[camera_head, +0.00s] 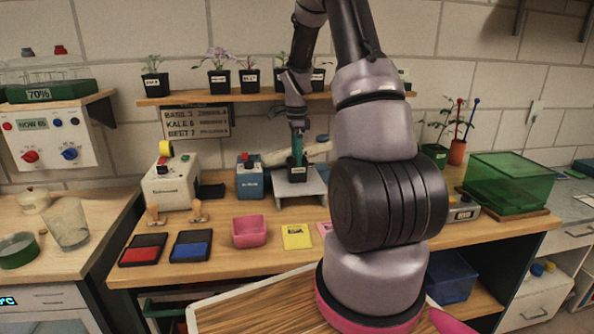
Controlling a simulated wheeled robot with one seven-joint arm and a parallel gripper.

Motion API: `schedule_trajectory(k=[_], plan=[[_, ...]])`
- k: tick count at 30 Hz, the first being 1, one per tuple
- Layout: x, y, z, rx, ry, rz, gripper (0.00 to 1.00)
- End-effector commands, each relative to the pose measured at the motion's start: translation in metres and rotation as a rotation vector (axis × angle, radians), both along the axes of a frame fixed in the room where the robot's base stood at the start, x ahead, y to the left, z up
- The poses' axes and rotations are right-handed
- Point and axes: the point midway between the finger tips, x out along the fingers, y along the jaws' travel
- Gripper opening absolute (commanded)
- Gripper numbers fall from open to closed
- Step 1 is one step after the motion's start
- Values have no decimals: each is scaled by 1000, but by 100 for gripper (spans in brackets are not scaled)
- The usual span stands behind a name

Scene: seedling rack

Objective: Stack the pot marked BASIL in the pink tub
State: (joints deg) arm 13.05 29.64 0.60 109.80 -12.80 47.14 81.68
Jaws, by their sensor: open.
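The pink tub (250,232) stands on the wooden bench, near its front edge, and looks empty. My gripper (298,150), with teal fingers, points down at a small black pot (297,172) on a low white stand (312,187). The gripper is open, with its fingertips at the pot's top; I cannot tell if they touch it. The label on this pot is too small to read. More black pots with seedlings stand on the shelf: one at the left (155,82), one in the middle (219,80) and one beside it (250,81). Their labels are not clearly legible, and my arm hides part of the shelf.
Red (143,249) and blue (191,246) ink pads lie left of the tub, and a yellow card (297,236) lies right of it. Labelled machines (169,184) stand behind. A green clear box (510,180) is at the right. My arm hides the bench's middle right.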

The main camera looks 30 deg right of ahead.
Motion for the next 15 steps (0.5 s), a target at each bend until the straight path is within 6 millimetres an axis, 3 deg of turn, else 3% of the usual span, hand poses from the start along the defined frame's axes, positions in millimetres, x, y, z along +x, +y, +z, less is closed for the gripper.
schedule_trajectory(k=[9,15], plan=[[-2,-1,-44,2,2,2,100],[-2,-1,-48,0,0,2,100]])
